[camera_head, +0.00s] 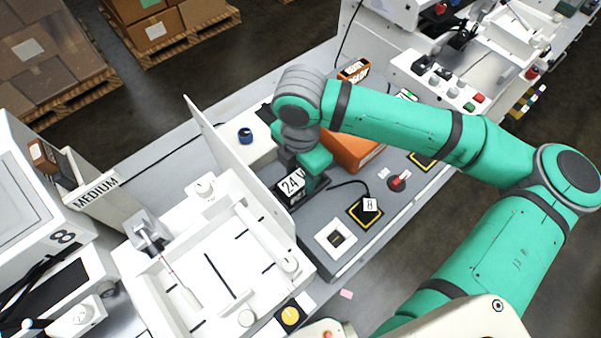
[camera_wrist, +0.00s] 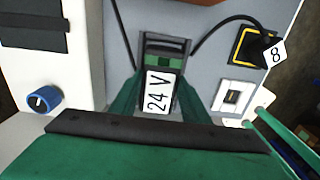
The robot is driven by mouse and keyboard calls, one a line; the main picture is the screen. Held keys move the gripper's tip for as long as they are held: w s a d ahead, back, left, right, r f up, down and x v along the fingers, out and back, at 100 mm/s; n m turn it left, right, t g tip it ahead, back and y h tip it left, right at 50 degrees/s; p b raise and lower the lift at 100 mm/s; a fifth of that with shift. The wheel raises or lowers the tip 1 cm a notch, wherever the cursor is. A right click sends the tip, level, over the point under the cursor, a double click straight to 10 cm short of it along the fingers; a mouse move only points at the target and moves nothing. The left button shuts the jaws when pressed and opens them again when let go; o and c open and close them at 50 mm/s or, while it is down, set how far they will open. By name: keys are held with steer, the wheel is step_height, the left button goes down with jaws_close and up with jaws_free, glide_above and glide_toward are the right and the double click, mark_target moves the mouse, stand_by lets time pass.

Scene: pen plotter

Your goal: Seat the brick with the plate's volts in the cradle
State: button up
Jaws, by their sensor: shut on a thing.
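My gripper (camera_head: 300,172) is shut on a dark brick (camera_head: 293,198) with a white label reading 24 V. In the wrist view the brick (camera_wrist: 164,62) lies between the two green fingers, label toward the camera. It is over the grey bench panel; whether it touches the panel or sits in a cradle I cannot tell. A small white plate with a dark centre (camera_head: 324,232) is on the panel nearby; its print is too small to read. I cannot pick out the cradle with certainty.
A black cable runs to a yellow-edged pad with an 8 tag (camera_head: 370,204). An orange box (camera_head: 352,152) is behind my gripper and a red knob (camera_head: 398,183) is to its right. A white upright panel (camera_head: 228,150) and white plotter bed (camera_head: 215,270) stand left. A blue knob (camera_head: 245,135) is behind.

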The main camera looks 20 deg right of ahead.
mark_target(300, 178)
steer(key=shift+f, duration=0.15)
steer(key=o, duration=1.3)
step_height(300, 178, up, 12)
steer(key=shift+r, duration=0.2)
